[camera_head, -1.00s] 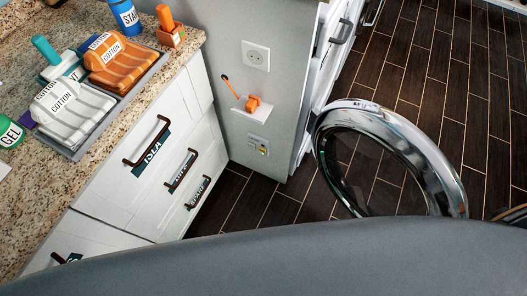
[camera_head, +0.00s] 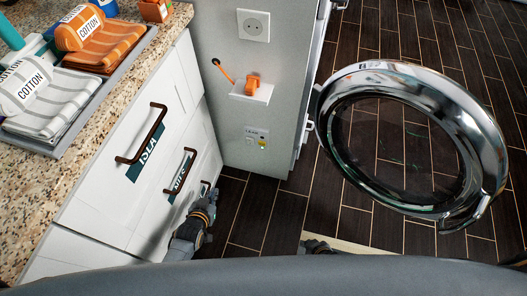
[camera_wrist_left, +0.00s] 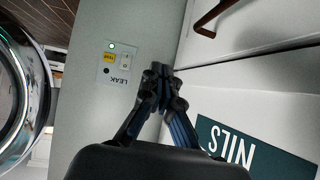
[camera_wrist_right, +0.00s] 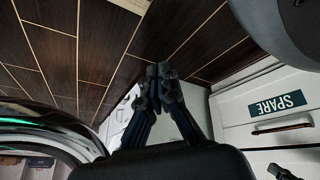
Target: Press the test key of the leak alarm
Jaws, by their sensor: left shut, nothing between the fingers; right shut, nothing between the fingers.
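The leak alarm (camera_head: 257,138) is a small pale panel low on the grey end wall, under the orange-handled valve. My right gripper (camera_wrist_right: 162,72) is shut and empty; part of that arm shows low in the head view.
An open round appliance door (camera_head: 485,115) stands to the right over the dark floor (camera_head: 270,215). White drawers (camera_head: 125,205) with dark handles line the left, under a speckled counter (camera_head: 90,130) with towels. A socket (camera_head: 253,25) and orange valve (camera_head: 253,85) are above the alarm.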

